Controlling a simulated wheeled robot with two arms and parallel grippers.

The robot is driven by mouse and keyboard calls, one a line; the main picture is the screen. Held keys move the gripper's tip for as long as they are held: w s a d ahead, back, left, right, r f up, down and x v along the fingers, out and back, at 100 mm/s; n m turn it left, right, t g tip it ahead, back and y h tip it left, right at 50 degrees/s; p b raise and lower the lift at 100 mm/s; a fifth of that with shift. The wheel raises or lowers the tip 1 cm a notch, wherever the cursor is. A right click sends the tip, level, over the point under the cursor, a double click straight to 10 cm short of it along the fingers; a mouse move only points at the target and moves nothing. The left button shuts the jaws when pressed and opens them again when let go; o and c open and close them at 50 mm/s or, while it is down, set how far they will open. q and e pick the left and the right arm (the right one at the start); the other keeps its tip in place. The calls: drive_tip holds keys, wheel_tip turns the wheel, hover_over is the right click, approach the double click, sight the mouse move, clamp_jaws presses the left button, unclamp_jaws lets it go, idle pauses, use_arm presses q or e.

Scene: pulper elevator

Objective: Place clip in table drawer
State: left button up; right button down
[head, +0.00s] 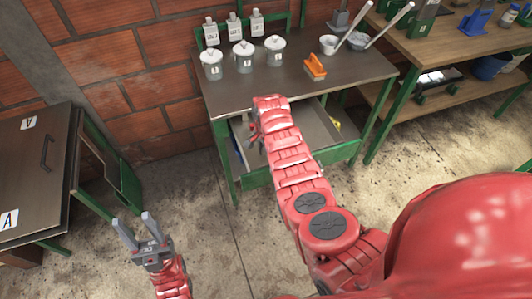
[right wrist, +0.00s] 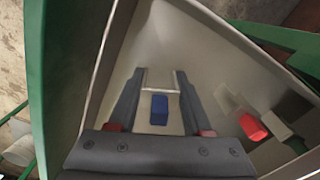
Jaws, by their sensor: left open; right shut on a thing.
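The table drawer (head: 342,153) is pulled out under the metal-topped table (head: 330,80). My right arm reaches down into it in the head view, and its gripper is mostly hidden there. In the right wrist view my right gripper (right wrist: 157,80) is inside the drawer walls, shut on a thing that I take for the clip. A small blue block (right wrist: 159,110) and a pale bar show between its fingers. I cannot tell whether the blue block touches the drawer floor. My left gripper (head: 136,224) is open and empty, low at the left, away from the table.
A red piece (right wrist: 253,127) and a grey-green piece (right wrist: 280,130) lie in the drawer beside my right gripper. A metal cabinet (head: 40,170) stands at the left, with bare floor between.

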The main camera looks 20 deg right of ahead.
drive_tip(key=shift+f, duration=0.1)
drive_tip(key=shift+f, duration=0.1)
drive_tip(key=shift+c, duration=1.7)
unclamp_jaws()
wheel_tip(320, 180, up, 12)
drive_tip(key=shift+r, duration=0.2)
